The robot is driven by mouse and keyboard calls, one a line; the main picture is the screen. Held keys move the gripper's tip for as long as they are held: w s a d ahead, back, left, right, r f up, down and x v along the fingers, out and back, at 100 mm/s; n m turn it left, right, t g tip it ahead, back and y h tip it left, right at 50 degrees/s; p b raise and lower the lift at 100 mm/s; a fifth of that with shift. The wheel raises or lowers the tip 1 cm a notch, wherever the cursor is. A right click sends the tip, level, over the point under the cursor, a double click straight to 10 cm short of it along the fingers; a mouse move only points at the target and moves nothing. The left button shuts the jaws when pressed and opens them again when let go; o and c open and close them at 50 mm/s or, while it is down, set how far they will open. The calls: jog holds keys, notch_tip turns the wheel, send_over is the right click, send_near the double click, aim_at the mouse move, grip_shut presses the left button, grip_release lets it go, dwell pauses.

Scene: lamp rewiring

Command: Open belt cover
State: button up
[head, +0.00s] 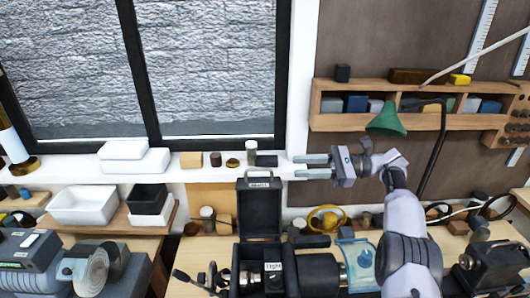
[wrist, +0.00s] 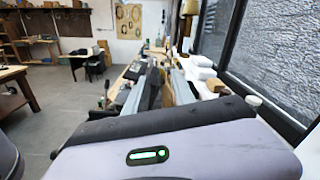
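A small black lathe-like machine (head: 273,277) sits on the bench at the bottom middle of the head view. A black cover (head: 259,208) with a small pale label at its top stands upright behind the machine's left end, and its hollow inner side faces me. It looks like the belt cover, swung up. My gripper (head: 305,166) is above and to the right of the cover, pointing left, apart from it. Its two fingers are spread with nothing between them.
White boxes (head: 134,157) and small items line the window sill. A grinder (head: 90,270) stands at the left. A yellow ring-shaped item (head: 326,219) is behind the machine.

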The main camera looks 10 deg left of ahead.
aim_at(259, 169)
jog(key=x, duration=0.3)
jog(key=s+x, duration=0.1)
jog(key=x, duration=0.3)
jog(key=s+x, duration=0.1)
jog(key=x, duration=0.3)
jog(key=shift+r, duration=0.4)
jog(key=shift+a+f, duration=0.15)
jog(key=shift+a, duration=0.25)
jog(key=shift+s, duration=0.15)
grip_shut()
jog(key=shift+d+r, duration=0.1)
jog(key=shift+r, duration=0.2)
